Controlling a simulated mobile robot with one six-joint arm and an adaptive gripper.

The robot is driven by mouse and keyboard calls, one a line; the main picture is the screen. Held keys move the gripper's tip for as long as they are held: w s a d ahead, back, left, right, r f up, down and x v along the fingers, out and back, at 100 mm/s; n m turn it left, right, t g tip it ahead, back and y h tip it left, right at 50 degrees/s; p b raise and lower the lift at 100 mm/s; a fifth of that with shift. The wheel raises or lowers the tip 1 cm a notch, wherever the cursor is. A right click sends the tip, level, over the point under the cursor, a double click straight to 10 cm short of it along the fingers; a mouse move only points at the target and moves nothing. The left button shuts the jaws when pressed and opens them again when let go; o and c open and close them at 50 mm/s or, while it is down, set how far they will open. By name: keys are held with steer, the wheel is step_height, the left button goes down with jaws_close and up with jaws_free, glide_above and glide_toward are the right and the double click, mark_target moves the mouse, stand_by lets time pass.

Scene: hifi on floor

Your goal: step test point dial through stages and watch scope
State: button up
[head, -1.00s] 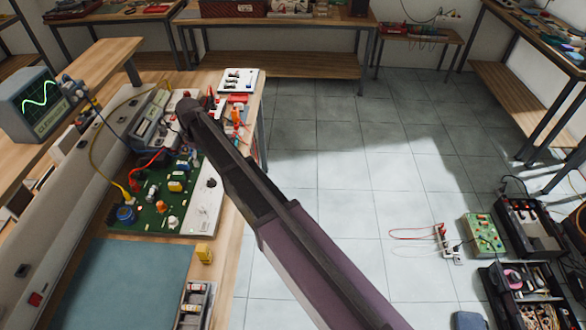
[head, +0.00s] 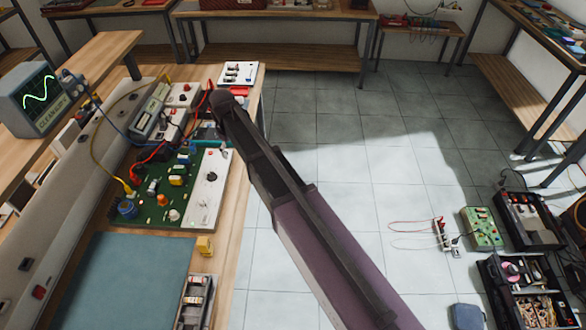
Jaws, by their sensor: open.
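The oscilloscope (head: 36,100) stands at the far left, with a green wave on its dark screen and small lettering below it. A white panel (head: 205,200) lies along the right side of a green circuit board (head: 165,200) on the bench. A dark dial knob (head: 211,177) sits on this panel, with a small red spot above it. I cannot read its setting. My arm reaches from the lower right up to the bench's right edge, just above and right of the panel. I cannot make out my gripper; it appears hidden behind the arm.
Yellow, red and blue leads run between the scope, a grey meter (head: 150,111) and the board. A teal mat (head: 125,280) lies in front. A yellow block (head: 205,246) is by the bench edge. Open tile floor lies right, with a green board (head: 482,228) and cases farther right.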

steer(key=s+d+f+m+b, duration=0.1)
steer(key=s+d+m, duration=0.1)
steer(key=d, duration=0.7)
steer(key=s+d+f+m+b, duration=0.2)
steer(key=s+d+m, duration=0.1)
steer(key=d, duration=0.7)
steer(key=shift+s+d+f, duration=0.15)
steer(key=shift+s+d, duration=0.15)
steer(key=shift+s, duration=0.15)
steer(key=s+d+m, duration=0.5)
steer(key=s+d, duration=0.5)
steer(key=d, duration=0.4)
steer(key=shift+s+d, duration=0.25)
steer(key=shift+d, duration=0.05)
stand_by(0.9)
steer(key=c, duration=0.3)
